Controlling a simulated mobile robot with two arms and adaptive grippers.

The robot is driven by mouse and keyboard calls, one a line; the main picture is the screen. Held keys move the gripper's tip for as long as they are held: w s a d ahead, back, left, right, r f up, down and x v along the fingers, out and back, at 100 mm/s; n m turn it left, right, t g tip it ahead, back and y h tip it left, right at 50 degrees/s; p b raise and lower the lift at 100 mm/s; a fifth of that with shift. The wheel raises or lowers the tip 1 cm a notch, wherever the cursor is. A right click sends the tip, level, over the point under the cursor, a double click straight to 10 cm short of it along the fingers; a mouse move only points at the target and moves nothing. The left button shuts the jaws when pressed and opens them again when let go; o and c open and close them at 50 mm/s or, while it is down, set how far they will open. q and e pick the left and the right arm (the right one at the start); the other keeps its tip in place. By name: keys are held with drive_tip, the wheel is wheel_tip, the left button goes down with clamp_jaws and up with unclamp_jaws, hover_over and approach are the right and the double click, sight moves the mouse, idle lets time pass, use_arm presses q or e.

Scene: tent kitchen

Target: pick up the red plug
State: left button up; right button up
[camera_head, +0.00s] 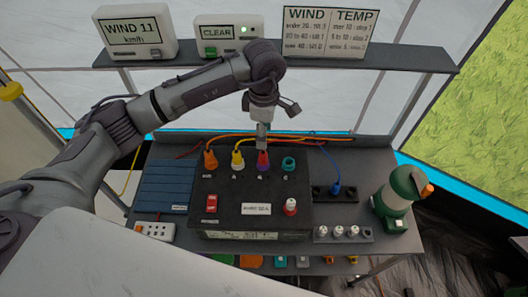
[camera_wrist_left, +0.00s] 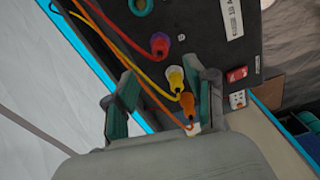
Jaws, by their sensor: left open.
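The red plug (camera_head: 263,158) sits upright in the third socket from the left on the black box (camera_head: 235,190), with a purple ring at its base. In the left wrist view the red plug (camera_wrist_left: 160,45) lies beyond my fingertips, with a cable running from it. My left gripper (camera_head: 262,142) points down just above and behind the red plug in the head view. It is open and empty; in the wrist view its fingers (camera_wrist_left: 163,76) stand apart, with the yellow plug (camera_wrist_left: 176,78) and orange plug (camera_wrist_left: 187,101) showing between them. Contact cannot be told. My right gripper is not in view.
An empty teal socket (camera_head: 288,163) is right of the red plug. A red switch (camera_head: 211,203) and red-and-white knob (camera_head: 290,207) are on the box. A blue plug (camera_head: 336,188) stands in a black strip. A green lantern (camera_head: 400,190) stands right. A shelf (camera_head: 400,58) crosses behind.

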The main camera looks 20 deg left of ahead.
sight(263, 152)
use_arm(q)
wheel_tip(263, 152, down, 3)
drive_tip(key=shift+f+p, duration=0.1)
drive_tip(key=shift+p, duration=0.3)
wheel_tip(263, 152, down, 3)
drive_tip(key=shift+p, duration=0.95)
wheel_tip(263, 152, down, 3)
drive_tip(key=shift+a+f+p, duration=0.1)
drive_tip(key=shift+f+p, duration=0.1)
drive_tip(key=shift+p, duration=0.45)
drive_tip(key=shift+f, duration=0.25)
drive_tip(key=c, duration=0.7)
clamp_jaws()
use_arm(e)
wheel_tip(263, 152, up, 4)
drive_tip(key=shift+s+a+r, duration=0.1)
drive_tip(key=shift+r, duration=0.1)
